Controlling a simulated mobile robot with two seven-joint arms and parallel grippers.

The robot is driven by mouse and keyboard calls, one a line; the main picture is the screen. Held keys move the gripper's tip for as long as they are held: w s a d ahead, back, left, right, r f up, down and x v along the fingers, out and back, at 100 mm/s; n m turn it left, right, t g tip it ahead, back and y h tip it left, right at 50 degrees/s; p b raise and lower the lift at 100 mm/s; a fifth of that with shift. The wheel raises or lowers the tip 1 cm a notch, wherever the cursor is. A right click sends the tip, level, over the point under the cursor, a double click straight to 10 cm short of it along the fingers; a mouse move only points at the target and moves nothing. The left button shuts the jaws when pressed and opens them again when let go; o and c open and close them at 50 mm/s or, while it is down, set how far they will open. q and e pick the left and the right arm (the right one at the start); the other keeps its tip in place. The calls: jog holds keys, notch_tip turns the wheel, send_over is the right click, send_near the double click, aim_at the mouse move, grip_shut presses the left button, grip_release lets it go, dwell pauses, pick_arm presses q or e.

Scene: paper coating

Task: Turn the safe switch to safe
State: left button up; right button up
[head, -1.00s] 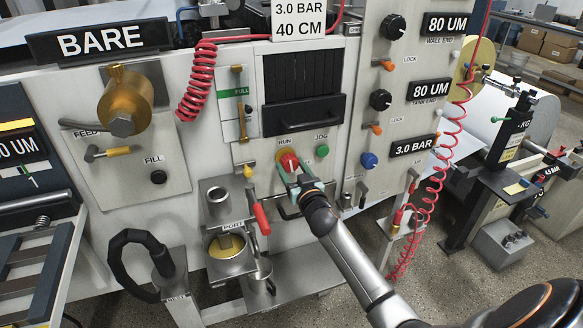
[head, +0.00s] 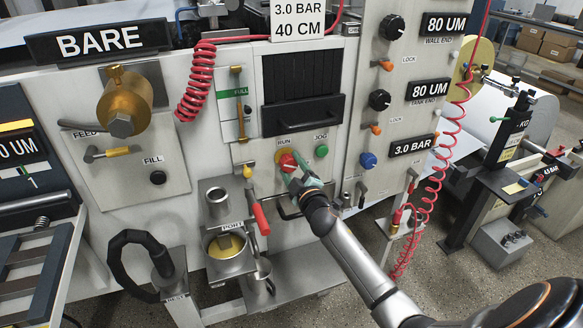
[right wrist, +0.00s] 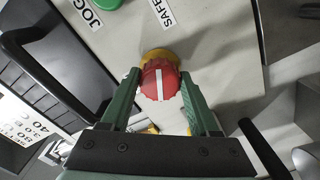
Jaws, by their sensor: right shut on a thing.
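The safe switch is a red knob on a yellow base, in the head view (head: 287,162) below the RUN label (head: 283,143). My right gripper (head: 294,171) reaches it from the lower right and is shut on the knob. In the right wrist view the red knob (right wrist: 160,82) sits between the green fingers of my right gripper (right wrist: 159,90). Its white line runs up and down in that picture, roughly towards the SAFE label (right wrist: 163,12). The fingers hide part of the knob in the head view. My left gripper is not in view.
A green JOG button (head: 321,151) is just right of the switch. A dark handle (head: 290,210) is below it. A red-handled lever (head: 260,218) and a metal cup (head: 231,262) are at the lower left. A coiled red hose (head: 430,205) hangs at the right.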

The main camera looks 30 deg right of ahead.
jog(key=n, duration=0.5)
jog(key=shift+n, duration=0.3)
dwell(0.4)
jog(key=o, duration=1.4)
jog(key=shift+s+r, duration=0.1)
jog(key=v, duration=1.2)
jog(key=shift+s, duration=0.2)
jog(key=shift+a, duration=0.1)
jog(key=s+a+f+m+g+y+p, duration=0.2)
jog(key=s+a+f+m, duration=0.2)
jog(key=s+a+f, duration=0.2)
jog(key=s+a+f+m+g+y+p, duration=0.1)
jog(key=s+a+f+m+g+y, duration=0.1)
jog(key=s+a+f, duration=0.4)
jog(key=s+a+f+m+g+y+p, duration=0.2)
jog(key=s+a+f+m+g, duration=0.2)
jog(key=s, duration=0.5)
jog(key=shift+s+a+f+m+p, duration=0.2)
jog(key=shift+a+f+m, duration=0.3)
jog(key=shift+a, duration=0.35)
jog(key=shift+s+a+f+m+p, duration=0.15)
jog(key=shift+a+f+m, duration=0.25)
jog(key=shift+a+f, duration=0.35)
